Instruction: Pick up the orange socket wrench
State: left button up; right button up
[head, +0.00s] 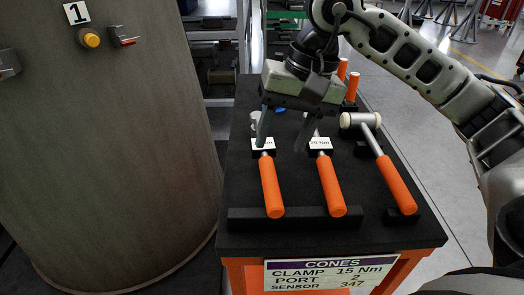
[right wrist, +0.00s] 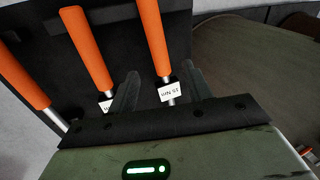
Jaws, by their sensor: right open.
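Two wrenches with orange grips and white torque tags lie side by side on the cart's black top. The left wrench (head: 272,187) has a tag partly covered by a finger; the middle wrench (head: 331,187) has its own tag. My right gripper (head: 280,148) is open and empty over the tag ends, which hides the wrench heads. In the right wrist view, its fingers (right wrist: 162,75) appear on either side of the left wrench (right wrist: 153,38); the middle wrench (right wrist: 86,48) is outside them. I cannot tell the height above the wrench. My left gripper is not in view.
A mallet (head: 397,187) with an orange handle lies to the right. Several things stand behind the gripper, including an orange handle (head: 353,86). A black bar (head: 296,219) runs under the handle ends. A large cylinder (head: 110,150) stands left of the cart (head: 330,240).

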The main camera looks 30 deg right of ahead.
aim_at(270, 170)
jog(key=x, duration=0.9)
jog(key=shift+f, duration=0.2)
jog(key=shift+c, duration=0.3)
jog(key=c, duration=1)
grip_shut()
jog(key=shift+r, duration=0.1)
